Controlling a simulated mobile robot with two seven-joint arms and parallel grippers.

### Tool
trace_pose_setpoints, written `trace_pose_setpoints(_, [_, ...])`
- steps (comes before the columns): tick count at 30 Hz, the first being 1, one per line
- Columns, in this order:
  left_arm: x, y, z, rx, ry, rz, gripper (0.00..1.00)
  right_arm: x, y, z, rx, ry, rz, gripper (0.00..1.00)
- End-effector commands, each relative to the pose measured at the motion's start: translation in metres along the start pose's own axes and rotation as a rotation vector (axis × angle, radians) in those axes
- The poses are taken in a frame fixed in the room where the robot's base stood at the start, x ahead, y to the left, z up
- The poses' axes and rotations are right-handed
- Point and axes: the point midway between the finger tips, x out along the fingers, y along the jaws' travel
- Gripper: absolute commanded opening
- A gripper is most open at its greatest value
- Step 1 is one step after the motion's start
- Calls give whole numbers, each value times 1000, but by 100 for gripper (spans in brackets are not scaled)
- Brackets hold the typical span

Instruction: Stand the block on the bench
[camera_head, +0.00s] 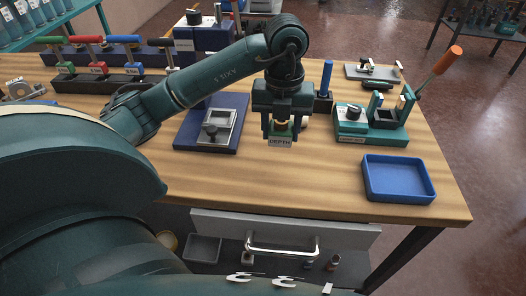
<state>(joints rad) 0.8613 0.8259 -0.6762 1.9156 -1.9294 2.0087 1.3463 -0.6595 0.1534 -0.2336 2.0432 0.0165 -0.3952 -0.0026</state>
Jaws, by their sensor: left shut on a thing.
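My left gripper (281,126) points down over the middle of the bench and is shut on a small block (281,142). The block has a pale label on its front that seems to read DEPTH, and a green and brass part shows between the fingers. The fingers hide much of it. It looks upright, but I cannot tell whether its underside touches the wooden bench (300,185). My right gripper is not in view.
A blue plate with a metal frame (216,127) lies left of the gripper. A green fixture (372,125) with an orange-handled lever stands right, behind an empty blue tray (398,178). Bare wood lies in front of the gripper.

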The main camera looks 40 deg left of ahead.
Motion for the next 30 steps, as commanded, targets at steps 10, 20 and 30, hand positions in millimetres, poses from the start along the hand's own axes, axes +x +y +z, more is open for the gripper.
trace_pose_setpoints(10, [54,0,-1,-1,3,0,16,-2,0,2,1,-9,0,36])
trace_pose_setpoints(20, [89,0,-1,-1,5,2,16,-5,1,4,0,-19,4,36])
trace_pose_setpoints(30, [100,0,0,1,-1,-1,16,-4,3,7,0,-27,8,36])
